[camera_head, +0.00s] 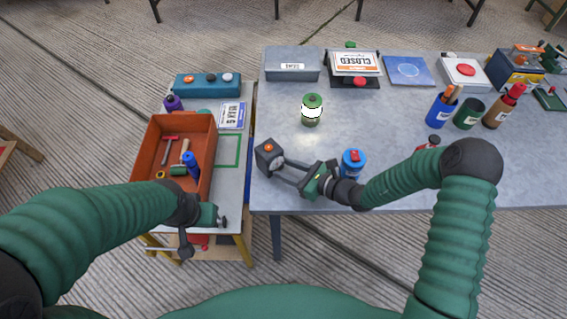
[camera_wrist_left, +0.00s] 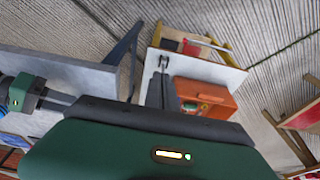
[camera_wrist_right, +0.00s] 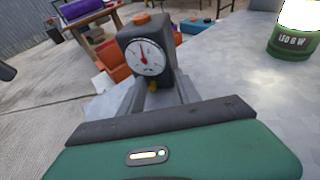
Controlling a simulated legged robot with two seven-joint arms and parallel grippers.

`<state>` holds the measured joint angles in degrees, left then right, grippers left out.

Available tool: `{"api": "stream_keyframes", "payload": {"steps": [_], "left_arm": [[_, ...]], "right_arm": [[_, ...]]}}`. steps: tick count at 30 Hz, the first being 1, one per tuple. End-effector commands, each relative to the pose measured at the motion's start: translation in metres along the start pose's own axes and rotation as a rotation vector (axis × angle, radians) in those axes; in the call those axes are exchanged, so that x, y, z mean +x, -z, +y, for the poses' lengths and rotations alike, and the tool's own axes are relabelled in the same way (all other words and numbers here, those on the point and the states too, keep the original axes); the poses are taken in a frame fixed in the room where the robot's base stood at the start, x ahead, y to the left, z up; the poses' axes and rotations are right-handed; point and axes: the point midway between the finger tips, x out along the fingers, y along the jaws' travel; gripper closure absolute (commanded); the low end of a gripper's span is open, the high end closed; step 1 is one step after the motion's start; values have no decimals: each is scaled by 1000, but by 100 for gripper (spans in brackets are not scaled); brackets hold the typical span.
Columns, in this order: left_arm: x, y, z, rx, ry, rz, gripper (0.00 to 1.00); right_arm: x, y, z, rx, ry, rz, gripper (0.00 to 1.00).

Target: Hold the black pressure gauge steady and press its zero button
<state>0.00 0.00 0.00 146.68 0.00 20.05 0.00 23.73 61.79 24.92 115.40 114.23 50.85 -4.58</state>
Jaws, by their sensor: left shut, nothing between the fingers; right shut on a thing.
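The black pressure gauge (camera_head: 266,155) is a dark box with an orange button (camera_head: 268,147) on top, at the left edge of the grey table. In the right wrist view the gauge (camera_wrist_right: 167,40) stands upright, its round white dial with a red needle facing the camera. My right gripper (camera_head: 272,170) is shut on the gauge, fingers at its lower part. Whether its base touches the table is hard to tell. My left gripper (camera_head: 186,248) is shut and empty, low by the front of the side table, well apart from the gauge; its fingertips show in the left wrist view (camera_wrist_left: 163,64).
An orange tray (camera_head: 146,150) with tools stands on the side table left of the gauge. A green canister (camera_head: 312,110) stands behind the gauge and a blue can (camera_head: 353,163) right of it, close to my right arm. The table's middle is clear.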

Motion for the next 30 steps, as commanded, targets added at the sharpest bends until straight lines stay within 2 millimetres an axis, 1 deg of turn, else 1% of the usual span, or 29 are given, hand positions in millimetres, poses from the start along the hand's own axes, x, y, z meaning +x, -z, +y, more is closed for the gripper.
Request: {"api": "stream_keyframes", "payload": {"steps": [13, 16, 17, 20, 21, 23, 24, 26, 27, 30], "left_arm": [[0, 1, 0, -6, 0, 2, 100], [-1, 11, 4, -76, -6, 23, 100], [-1, 17, 6, -118, -10, 34, 100], [-4, 49, 20, -332, -44, 89, 100], [-6, 64, 27, -443, -68, 114, 100], [-10, 89, 41, -625, -119, 147, 100], [-13, 106, 51, -748, -159, 165, 100], [-19, 129, 66, -934, -228, 182, 100], [-24, 145, 77, -1058, -280, 187, 100], [-38, 181, 104, -1358, -420, 170, 100]], "right_arm": [[0, 1, 1, 0, -2, 3, 83], [0, 1, 1, 0, -2, 3, 83], [0, 1, 1, 0, -2, 3, 83], [0, 1, 1, 0, -2, 3, 83], [0, 1, 1, 0, -2, 3, 83], [0, 1, 1, 0, -2, 3, 83], [0, 1, 1, 0, -2, 3, 83], [0, 1, 0, 0, -1, 3, 83], [0, 1, 0, 0, -1, 3, 83], [0, 1, 0, 0, -1, 3, 83]]}}
